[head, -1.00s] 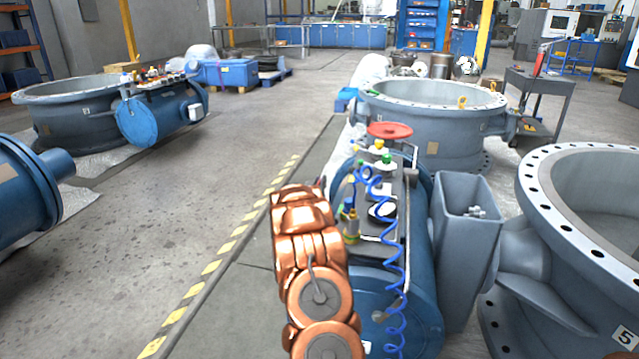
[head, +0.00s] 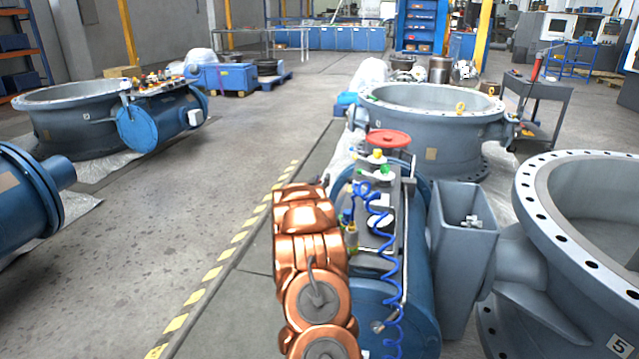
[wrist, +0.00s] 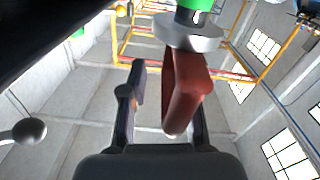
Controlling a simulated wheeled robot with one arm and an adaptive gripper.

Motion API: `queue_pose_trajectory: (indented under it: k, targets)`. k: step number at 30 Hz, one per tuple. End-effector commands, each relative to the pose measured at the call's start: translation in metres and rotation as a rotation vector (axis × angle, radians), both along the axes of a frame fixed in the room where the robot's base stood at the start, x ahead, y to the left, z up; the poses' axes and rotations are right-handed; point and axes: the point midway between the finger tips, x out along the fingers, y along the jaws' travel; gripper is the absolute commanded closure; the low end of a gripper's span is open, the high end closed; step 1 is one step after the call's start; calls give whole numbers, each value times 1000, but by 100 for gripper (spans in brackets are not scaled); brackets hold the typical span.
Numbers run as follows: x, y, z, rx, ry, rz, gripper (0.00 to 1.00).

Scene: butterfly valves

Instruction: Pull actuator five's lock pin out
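Actuator five is the blue cylinder (head: 405,318) beside the grey valve body (head: 540,200) that bears the label 5 (head: 619,345). On its top are a red handwheel (head: 389,138), yellow and green fittings and a coiled blue hose (head: 392,265). I cannot single out the lock pin in the head view. My gripper is hidden there behind my copper arm. In the wrist view, my gripper (wrist: 162,100) has its dark fingers apart. A dark red block-like part (wrist: 186,90) stands close to the right finger, below a grey disc (wrist: 188,32) with a green top. I cannot tell whether they touch.
A grey box-like bracket (head: 463,245) stands between the cylinder and valve five. Another valve (head: 430,125) stands behind the actuator. Open floor (head: 170,225) lies to the left, past a yellow-striped line. A round grey knob (wrist: 29,131) shows in the wrist view.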

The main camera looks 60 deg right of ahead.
Motion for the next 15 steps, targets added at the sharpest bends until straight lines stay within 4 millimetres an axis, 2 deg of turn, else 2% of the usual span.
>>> queue_pose_trajectory:
  k: [15]
  targets:
    - [2,9,-3,4,5,8,62]
